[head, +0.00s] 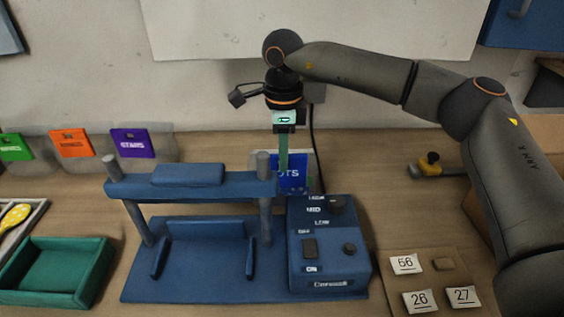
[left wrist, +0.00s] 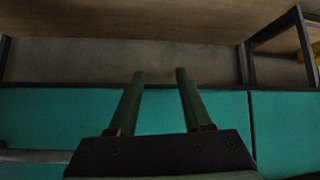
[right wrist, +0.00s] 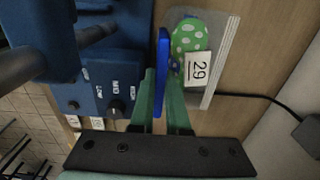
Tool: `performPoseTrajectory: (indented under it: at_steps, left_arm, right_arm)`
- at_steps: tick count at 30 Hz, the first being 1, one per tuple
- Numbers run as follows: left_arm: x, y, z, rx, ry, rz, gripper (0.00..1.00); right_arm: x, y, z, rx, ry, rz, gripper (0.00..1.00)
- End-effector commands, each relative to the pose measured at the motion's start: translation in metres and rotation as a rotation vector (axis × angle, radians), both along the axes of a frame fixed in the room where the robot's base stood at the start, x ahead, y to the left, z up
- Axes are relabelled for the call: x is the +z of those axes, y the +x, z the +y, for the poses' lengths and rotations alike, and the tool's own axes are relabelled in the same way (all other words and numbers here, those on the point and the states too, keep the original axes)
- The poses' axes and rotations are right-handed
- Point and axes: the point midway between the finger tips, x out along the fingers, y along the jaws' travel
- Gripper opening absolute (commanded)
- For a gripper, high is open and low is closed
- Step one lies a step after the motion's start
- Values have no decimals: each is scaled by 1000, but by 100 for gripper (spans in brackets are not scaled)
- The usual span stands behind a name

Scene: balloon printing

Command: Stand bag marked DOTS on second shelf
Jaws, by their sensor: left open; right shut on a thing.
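The DOTS bag has a blue header (head: 293,177), partly hidden behind the blue press, with "OTS" readable. My right gripper (head: 283,168) is shut on it from above. In the right wrist view the blue header (right wrist: 163,60) sits between the fingers of my right gripper (right wrist: 163,78). Its clear pouch (right wrist: 222,60) holds a green white-dotted balloon (right wrist: 188,36) and a card marked 29 (right wrist: 198,68). My left gripper (left wrist: 160,74) is open and empty, above a teal surface (left wrist: 60,120); the head view does not show it. I cannot identify the second shelf.
The blue press (head: 190,186) and its control box (head: 328,245) stand in front of the bag. Bags with purple (head: 132,143), orange (head: 72,143) and green (head: 15,147) headers stand at left. A green tray (head: 55,270) is front left. Number cards (head: 404,264) lie front right.

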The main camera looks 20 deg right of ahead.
Motion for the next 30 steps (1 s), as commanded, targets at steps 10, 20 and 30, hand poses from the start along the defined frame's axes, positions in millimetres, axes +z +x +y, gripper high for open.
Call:
performPoseTrajectory:
  at_steps: [10, 20, 30]
  left_arm:
    - [1, 1, 0, 0, 0, -1, 50]
    - [-2, 1, 0, -1, 1, 1, 50]
    - [-2, 1, 0, -1, 1, 2, 50]
  right_arm:
    - [-15, 0, 0, -1, 1, -3, 0]
    - [-17, 0, 0, -1, 1, -1, 30]
    - [-17, 0, 0, -1, 1, -1, 44]
